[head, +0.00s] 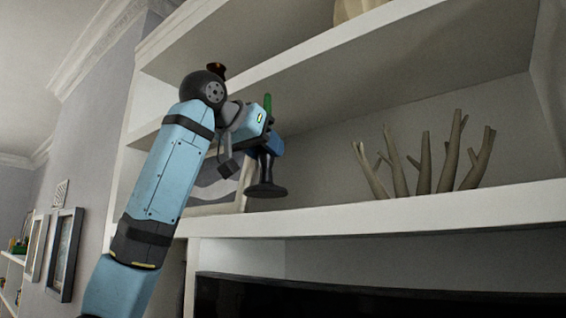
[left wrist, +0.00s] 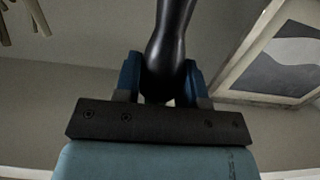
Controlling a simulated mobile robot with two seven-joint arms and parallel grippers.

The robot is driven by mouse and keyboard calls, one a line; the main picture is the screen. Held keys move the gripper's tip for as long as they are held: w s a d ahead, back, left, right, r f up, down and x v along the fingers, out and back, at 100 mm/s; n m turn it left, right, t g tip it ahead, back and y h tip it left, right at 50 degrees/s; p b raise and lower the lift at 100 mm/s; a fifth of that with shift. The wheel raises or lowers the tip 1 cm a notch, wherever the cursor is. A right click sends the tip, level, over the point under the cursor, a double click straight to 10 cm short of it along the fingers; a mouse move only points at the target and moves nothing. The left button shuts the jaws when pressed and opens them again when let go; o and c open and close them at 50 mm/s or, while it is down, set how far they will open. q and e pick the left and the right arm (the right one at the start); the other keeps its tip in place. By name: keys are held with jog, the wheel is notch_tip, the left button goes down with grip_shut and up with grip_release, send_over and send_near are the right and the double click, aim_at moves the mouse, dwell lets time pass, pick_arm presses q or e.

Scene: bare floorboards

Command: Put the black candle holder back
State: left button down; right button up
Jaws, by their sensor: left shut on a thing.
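The black candle holder (head: 265,181) is upright in the head view, its round foot low over the middle shelf (head: 400,212). I cannot tell whether the foot touches the board. My left gripper (head: 268,147) is shut around the holder's stem. A green upright piece (head: 267,103) shows above the gripper, in line with the holder; its join is hidden. In the left wrist view the glossy black stem of the holder (left wrist: 172,40) sits between the two blue fingers of my left gripper (left wrist: 166,82). My right gripper is not in view.
A framed picture (head: 212,194) leans behind the gripper and also shows in the left wrist view (left wrist: 270,60). Branch-like decor (head: 424,165) stands on the shelf to the right. An upper shelf (head: 330,58) overhangs. Shelf between holder and branches is clear.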

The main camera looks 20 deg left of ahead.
pick_arm(q)
jog(key=w+f, duration=0.1)
jog(key=w+d+f+p, duration=0.1)
jog(key=w, duration=0.1)
jog(key=w+f+p, duration=0.1)
jog(key=w, duration=0.1)
jog(key=shift+d+f, duration=0.2)
jog(key=shift+d, duration=0.1)
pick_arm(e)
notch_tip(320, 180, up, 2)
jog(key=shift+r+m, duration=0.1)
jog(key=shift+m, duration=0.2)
pick_arm(q)
jog(key=shift+s, duration=0.1)
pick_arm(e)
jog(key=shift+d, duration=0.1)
